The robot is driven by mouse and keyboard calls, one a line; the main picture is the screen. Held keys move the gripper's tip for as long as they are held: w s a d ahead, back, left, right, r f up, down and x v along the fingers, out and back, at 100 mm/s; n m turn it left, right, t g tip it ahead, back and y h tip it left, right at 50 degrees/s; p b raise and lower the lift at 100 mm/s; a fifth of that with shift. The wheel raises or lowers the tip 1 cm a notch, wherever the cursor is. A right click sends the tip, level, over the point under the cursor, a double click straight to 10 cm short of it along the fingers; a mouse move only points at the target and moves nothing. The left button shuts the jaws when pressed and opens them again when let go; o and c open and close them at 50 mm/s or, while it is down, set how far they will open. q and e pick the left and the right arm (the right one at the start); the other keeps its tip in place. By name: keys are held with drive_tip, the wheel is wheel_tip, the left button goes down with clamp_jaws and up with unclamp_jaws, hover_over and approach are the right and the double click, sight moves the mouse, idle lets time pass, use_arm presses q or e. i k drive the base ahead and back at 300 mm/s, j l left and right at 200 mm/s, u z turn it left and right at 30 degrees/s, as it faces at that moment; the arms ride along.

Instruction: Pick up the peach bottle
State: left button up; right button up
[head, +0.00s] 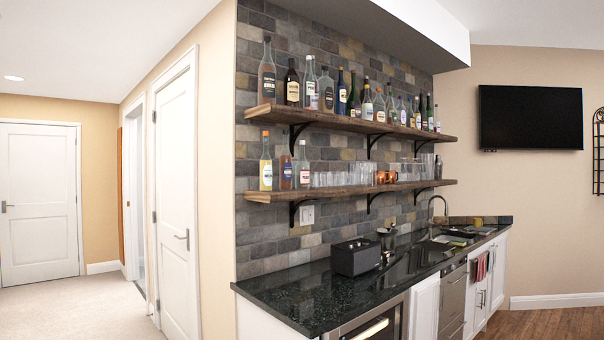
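Several bottles stand upright on two wooden wall shelves in the head view. A tall brownish-peach bottle (267,78) stands at the left end of the upper shelf (350,122). On the lower shelf (350,190), a yellow bottle (266,168) with an orange cap stands at the left end. Beside it are a brownish-peach bottle (286,168) and a clear bottle (304,165) with a pinkish label. I cannot tell which of these is the peach bottle. Neither of my grippers is in view.
Glasses (340,178) and copper mugs (386,177) stand on the lower shelf. Open carpet (75,310) lies to the left, wood floor (560,323) to the right.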

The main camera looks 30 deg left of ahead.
sight(302, 168)
drive_tip(key=u, duration=0.15)
drive_tip(key=i+l+u, duration=0.2)
drive_tip(key=i+u, duration=0.25)
drive_tip(key=i+l+u, duration=0.3)
drive_tip(key=u, duration=0.15)
